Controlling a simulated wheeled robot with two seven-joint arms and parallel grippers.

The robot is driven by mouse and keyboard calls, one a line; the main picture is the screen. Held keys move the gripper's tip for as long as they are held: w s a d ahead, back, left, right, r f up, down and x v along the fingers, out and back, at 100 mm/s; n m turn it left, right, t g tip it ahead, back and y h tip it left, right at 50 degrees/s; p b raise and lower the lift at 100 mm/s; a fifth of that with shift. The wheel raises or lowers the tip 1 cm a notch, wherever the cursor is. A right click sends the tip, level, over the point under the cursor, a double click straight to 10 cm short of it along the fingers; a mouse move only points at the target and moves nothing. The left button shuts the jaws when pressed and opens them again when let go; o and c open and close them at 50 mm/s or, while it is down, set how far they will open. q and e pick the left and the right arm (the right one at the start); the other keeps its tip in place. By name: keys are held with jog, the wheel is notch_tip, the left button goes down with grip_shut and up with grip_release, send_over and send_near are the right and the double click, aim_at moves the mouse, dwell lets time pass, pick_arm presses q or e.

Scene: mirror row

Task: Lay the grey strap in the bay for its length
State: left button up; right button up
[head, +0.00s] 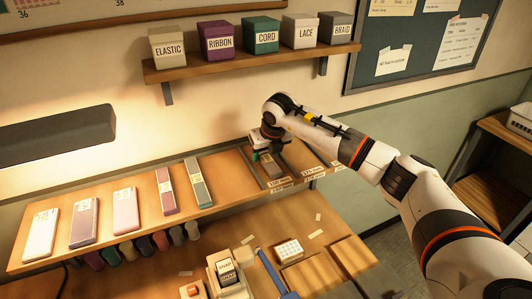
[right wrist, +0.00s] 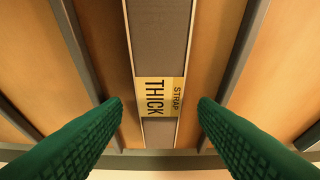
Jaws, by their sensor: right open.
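The grey strap (right wrist: 155,45) is a long flat piece with pale edges and a yellow label reading "STRAP THICK". In the right wrist view it lies lengthwise between two grey dividers, over the wooden board of a bay (right wrist: 105,40). My right gripper (right wrist: 160,105) is open, with one green ridged finger on each side of the strap and a gap to both. In the head view my right gripper (head: 268,150) is low over the bay at the shelf's right part and hides much of the strap. My left gripper is not in view.
The sloping shelf (head: 225,200) holds several labelled flat packs to the left, with bare wood beside the bays. More bays with small labels (head: 313,171) lie to the right. A dark lamp (head: 55,135) hangs at left. Boxes stand on the upper shelf (head: 230,62). A worktable is below.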

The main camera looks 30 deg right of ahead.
jog(key=b+v, duration=0.4)
jog(key=v, duration=0.7)
jog(key=shift+s+r+b, duration=0.2)
jog(key=shift+r+b, duration=0.1)
jog(key=shift+r, duration=0.05)
jog(key=shift+f, duration=0.1)
